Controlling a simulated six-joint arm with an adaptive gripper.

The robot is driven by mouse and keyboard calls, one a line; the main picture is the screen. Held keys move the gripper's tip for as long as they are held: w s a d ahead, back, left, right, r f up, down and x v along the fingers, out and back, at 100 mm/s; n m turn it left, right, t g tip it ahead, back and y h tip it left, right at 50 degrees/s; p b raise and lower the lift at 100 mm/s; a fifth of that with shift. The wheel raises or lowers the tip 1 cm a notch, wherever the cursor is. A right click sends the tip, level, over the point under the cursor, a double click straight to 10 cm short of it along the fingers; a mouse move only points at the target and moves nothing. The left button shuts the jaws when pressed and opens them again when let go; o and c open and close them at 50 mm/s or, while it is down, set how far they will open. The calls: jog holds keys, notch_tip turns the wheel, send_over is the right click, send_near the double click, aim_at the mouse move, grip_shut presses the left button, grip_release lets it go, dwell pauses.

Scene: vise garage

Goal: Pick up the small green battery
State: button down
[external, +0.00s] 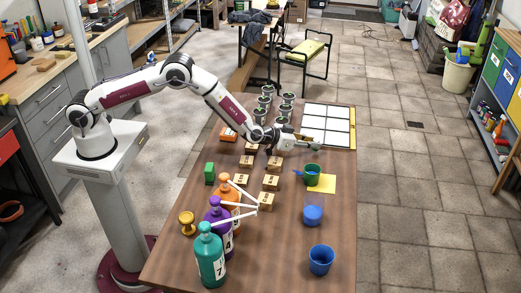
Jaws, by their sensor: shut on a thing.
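My gripper (315,144) is above the table, just below the white grid tray and above the green cup (313,177). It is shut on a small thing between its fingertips. At this size I cannot make out the colour or shape of that thing, so I cannot confirm that it is the small green battery. A green block (209,173) stands upright on the left side of the table, well away from my gripper. No other battery can be told clearly.
The green cup stands by a yellow sheet (326,185); blue cups (321,260) are nearer. Numbered wooden blocks (271,183) fill the middle. Pump bottles (211,258) stand front left. Several dark-topped cups (263,103) and the white grid tray (326,124) are at the back.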

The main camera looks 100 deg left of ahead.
notch_tip(320, 180, up, 9)
dwell(0.5)
